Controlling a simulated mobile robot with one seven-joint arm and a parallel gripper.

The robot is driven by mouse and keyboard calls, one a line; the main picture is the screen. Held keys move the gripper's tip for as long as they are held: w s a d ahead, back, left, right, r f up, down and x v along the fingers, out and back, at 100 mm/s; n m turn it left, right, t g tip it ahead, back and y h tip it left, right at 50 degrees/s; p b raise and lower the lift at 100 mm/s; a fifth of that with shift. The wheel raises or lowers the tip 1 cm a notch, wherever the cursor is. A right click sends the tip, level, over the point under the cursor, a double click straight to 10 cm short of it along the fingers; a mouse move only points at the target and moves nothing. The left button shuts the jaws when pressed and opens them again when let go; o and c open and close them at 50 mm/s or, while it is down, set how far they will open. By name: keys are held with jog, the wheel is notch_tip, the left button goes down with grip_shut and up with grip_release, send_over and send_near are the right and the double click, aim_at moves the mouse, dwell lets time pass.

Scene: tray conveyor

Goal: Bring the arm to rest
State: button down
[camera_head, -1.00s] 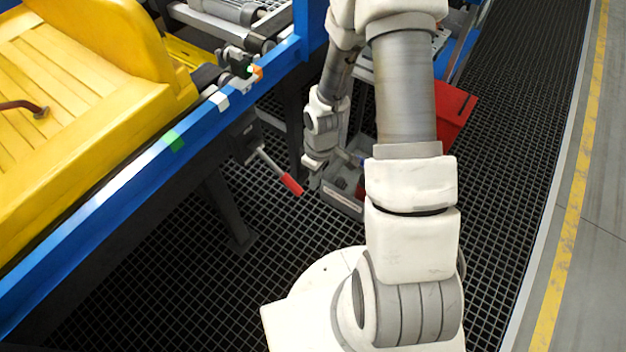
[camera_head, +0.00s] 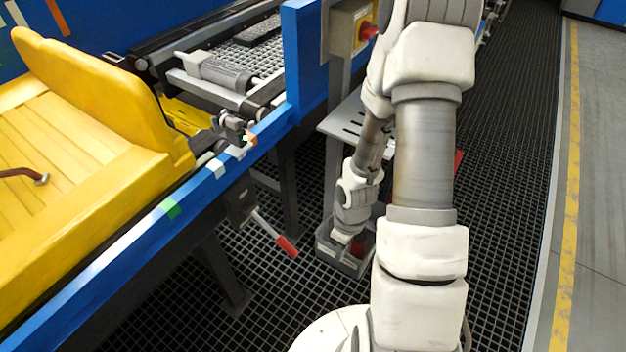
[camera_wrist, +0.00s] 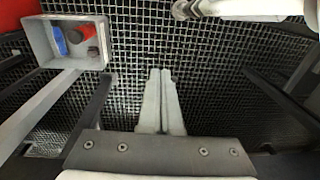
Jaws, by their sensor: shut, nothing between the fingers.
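My arm reaches up from the base at the lower right of the head view, bends at the top and hangs down again between the conveyor frame and its upper links. In the wrist view my gripper (camera_wrist: 160,73) has its two pale fingers together with nothing between them, over the dark floor grating (camera_wrist: 215,75). In the head view its fingers cannot be made out; the wrist end hangs in front of a grey bin.
A yellow tray (camera_head: 75,205) sits on the blue-edged conveyor (camera_head: 150,222) at left. A red-handled lever (camera_head: 286,246) sticks out below it. The grey bin (camera_head: 338,262) holds small items; it also shows in the wrist view (camera_wrist: 104,62). A yellow line (camera_head: 566,220) marks the floor at right.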

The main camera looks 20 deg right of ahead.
jog(key=w+r+m+t+h, duration=0.2)
jog(key=w+r+m, duration=0.15)
jog(key=r, duration=1.55)
jog(key=s+a+r+m+t, duration=0.1)
jog(key=s+a+r, duration=0.2)
jog(key=r, duration=0.3)
jog(key=s+a+r+m+t+y, duration=0.1)
jog(key=s+a+r, duration=0.15)
jog(key=r, duration=0.35)
jog(key=s+a+r+m+t, duration=0.2)
jog(key=s+r, duration=0.2)
jog(key=r, duration=0.2)
notch_tip(320, 180, up, 17)
jog(key=p, duration=1.7)
jog(key=shift+s, duration=0.15)
jog(key=shift+a, duration=0.1)
